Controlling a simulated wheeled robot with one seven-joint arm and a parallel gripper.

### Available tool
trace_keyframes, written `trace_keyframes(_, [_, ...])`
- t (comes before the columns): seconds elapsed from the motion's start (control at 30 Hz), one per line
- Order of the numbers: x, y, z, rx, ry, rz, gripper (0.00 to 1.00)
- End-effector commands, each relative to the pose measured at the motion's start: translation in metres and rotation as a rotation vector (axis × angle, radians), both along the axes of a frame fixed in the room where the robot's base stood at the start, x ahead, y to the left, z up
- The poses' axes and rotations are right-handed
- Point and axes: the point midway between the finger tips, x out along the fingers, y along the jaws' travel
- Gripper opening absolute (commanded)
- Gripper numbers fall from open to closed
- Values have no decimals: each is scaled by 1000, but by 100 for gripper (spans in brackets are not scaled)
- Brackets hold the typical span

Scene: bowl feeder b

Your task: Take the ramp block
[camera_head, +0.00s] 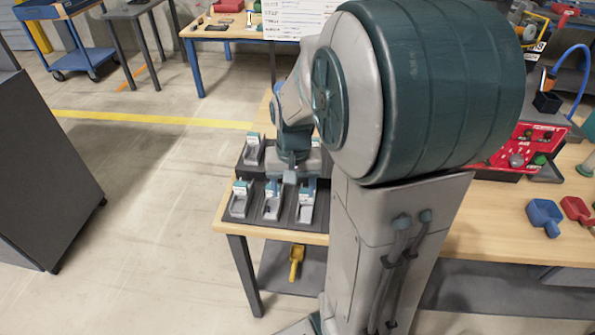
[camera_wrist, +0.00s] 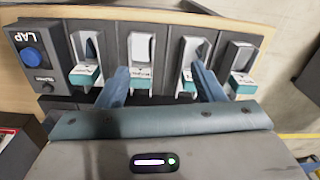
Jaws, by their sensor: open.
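I cannot surely pick out the ramp block; the parts in the feeders are too small to tell apart. Several grey feeders with teal and white labels stand in two rows on a dark stepped rack (camera_head: 288,218). The front row has a left feeder (camera_head: 240,197), a middle one (camera_head: 272,199) and a right one (camera_head: 306,204). In the wrist view, one feeder (camera_wrist: 140,48) shows between my fingertips and another (camera_wrist: 191,58) beside the right finger. My gripper (camera_wrist: 161,76) is open and empty, its two blue fingers pointing at the feeders. In the head view my arm partly hides the rack.
A blue button (camera_wrist: 31,55) sits on a dark panel marked LAP at the rack's end. A yellow scoop (camera_head: 296,262) lies on the lower shelf. Blue (camera_head: 544,215) and red (camera_head: 577,210) scoops lie on the bench at right. A dark cabinet (camera_head: 45,165) stands at left, with open floor between.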

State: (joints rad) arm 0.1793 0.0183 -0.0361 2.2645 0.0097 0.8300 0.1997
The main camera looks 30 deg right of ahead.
Motion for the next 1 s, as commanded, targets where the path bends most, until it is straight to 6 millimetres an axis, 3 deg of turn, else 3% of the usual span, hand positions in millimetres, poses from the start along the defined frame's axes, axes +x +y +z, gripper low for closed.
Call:
trace_keyframes(0.03, [5,-7,24,1,9,-30,62])
trace_keyframes(0.1, [12,-16,35,2,14,-68,62])
trace_keyframes(0.3, [25,-35,52,3,26,-146,62])
trace_keyframes(0.43, [28,-41,54,3,29,-169,62])
trace_keyframes(0.57, [29,-42,40,3,35,-175,62])
trace_keyframes(0.8, [28,-42,-9,4,36,-173,62])
trace_keyframes(1.0, [28,-42,-30,2,31,-173,62])
